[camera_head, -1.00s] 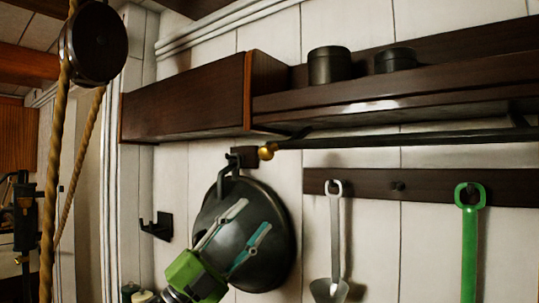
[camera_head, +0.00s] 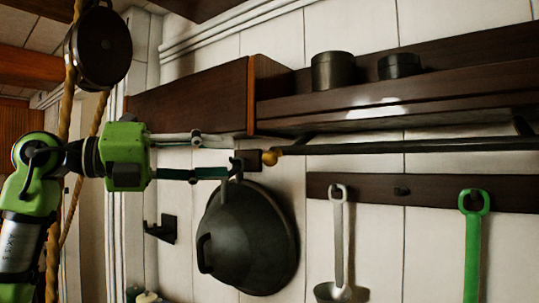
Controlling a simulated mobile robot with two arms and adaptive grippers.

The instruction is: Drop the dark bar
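The dark bar (camera_head: 400,147) runs level along the wall under the shelf, with a brass knob (camera_head: 270,158) at its left end; its right end is cut off by the picture's edge. My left gripper (camera_head: 234,156) comes in from the left and points right. Its two fingers are apart, one above the other, with nothing seen between them. The fingertips lie close to the left of the brass knob in the picture; whether they touch anything is unclear. My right gripper is not in view.
A black pan (camera_head: 250,240) hangs below the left fingers. A dark shelf (camera_head: 400,92) holds two pots (camera_head: 332,71) (camera_head: 399,66). A ladle (camera_head: 339,240) and green utensil (camera_head: 472,240) hang at right. A rope (camera_head: 96,125) and round pan (camera_head: 103,48) hang at left.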

